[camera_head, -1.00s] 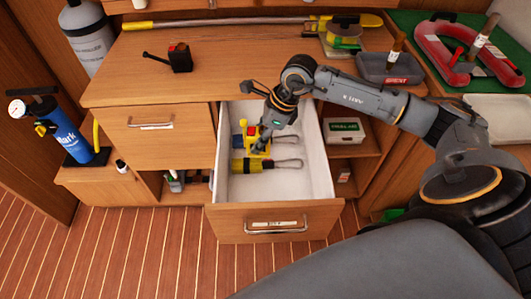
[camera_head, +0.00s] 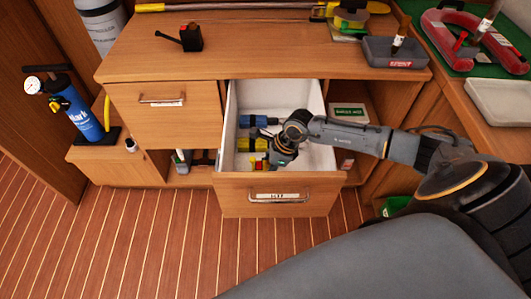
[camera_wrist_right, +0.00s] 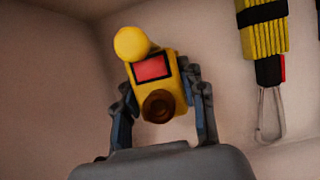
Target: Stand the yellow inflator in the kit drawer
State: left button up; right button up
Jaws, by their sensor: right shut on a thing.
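The yellow inflator (camera_wrist_right: 172,86) shows in the right wrist view, with a red panel, a round yellow knob and a dark brown round end. My right gripper (camera_wrist_right: 163,104) is shut on it, one finger on each side. In the head view my right gripper (camera_head: 277,159) is inside the open kit drawer (camera_head: 276,187), near its front. There the gripper largely hides the inflator, and I cannot tell whether it touches the drawer floor. My left gripper is not in view.
A yellow-and-black ribbed item (camera_head: 246,145) and a blue item (camera_head: 257,120) lie in the drawer left of my gripper. The ribbed item has a wire loop in the right wrist view (camera_wrist_right: 264,35). A blue pump (camera_head: 75,108) stands at left. The drawer's right rear looks clear.

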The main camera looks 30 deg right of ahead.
jog(key=shift+f, duration=0.95)
jog(key=shift+f, duration=0.25)
jog(key=o, duration=1.3)
jog(key=shift+r, duration=0.1)
jog(key=shift+r, duration=0.25)
jog(key=v, duration=1.1)
jog(key=shift+s+d+r, duration=0.15)
jog(key=shift+r, duration=0.2)
